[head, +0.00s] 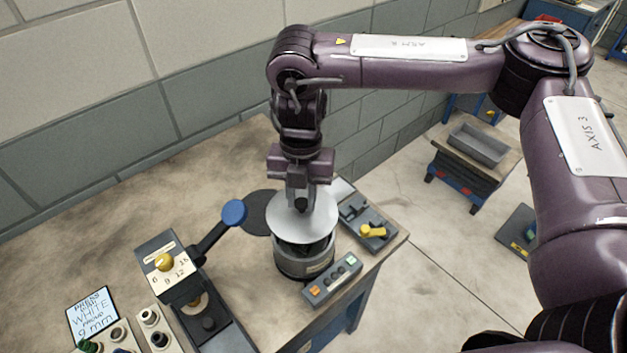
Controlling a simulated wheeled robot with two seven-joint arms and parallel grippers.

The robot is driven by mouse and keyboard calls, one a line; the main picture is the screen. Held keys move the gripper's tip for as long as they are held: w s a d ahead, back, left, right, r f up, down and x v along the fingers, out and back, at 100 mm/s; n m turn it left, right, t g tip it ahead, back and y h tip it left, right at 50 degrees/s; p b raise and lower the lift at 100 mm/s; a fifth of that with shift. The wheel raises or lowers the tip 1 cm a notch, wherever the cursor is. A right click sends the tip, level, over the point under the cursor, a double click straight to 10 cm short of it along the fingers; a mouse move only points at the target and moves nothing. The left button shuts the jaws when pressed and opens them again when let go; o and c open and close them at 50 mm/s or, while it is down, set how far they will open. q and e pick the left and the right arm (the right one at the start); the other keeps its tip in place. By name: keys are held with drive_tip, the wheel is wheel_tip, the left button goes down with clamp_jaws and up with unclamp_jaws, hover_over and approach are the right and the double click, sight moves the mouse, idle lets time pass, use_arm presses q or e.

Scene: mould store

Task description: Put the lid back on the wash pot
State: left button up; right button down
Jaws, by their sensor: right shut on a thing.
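The wash pot (305,267) is a grey and dark round pot with a small label, standing upright near the table's right edge. The lid (291,228) is a pale metal disc with a dark knob (301,204). My right gripper (301,196) points down and is shut on the knob. The lid is over the pot's mouth, and the dark inside shows below its front edge, so it looks apart from the rim there. Contact at the back is hidden. My left gripper is not in view.
A button box (332,281) stands close in front, and a tray with a yellow piece (373,231) to the right. A lever press with a blue knob (234,212) stands left. The table's back left is clear.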

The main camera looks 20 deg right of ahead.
sight(303, 215)
drive_tip(key=shift+w+f, duration=0.1)
drive_tip(key=shift+f, duration=0.25)
drive_tip(key=shift+w+d+f+b, duration=0.15)
drive_tip(key=shift+f+b, duration=0.45)
drive_tip(key=shift+b, duration=0.3)
wheel_tip(303, 215, down, 3)
drive_tip(key=b, duration=0.3)
drive_tip(key=shift+r, duration=0.1)
drive_tip(key=shift+f+b, duration=0.6)
drive_tip(key=shift+f, duration=0.35)
drive_tip(key=shift+r+p, duration=0.1)
drive_tip(key=shift+p, duration=0.5)
drive_tip(key=shift+f, duration=0.2)
drive_tip(key=shift+p, duration=0.5)
idle(0.3)
idle(0.4)
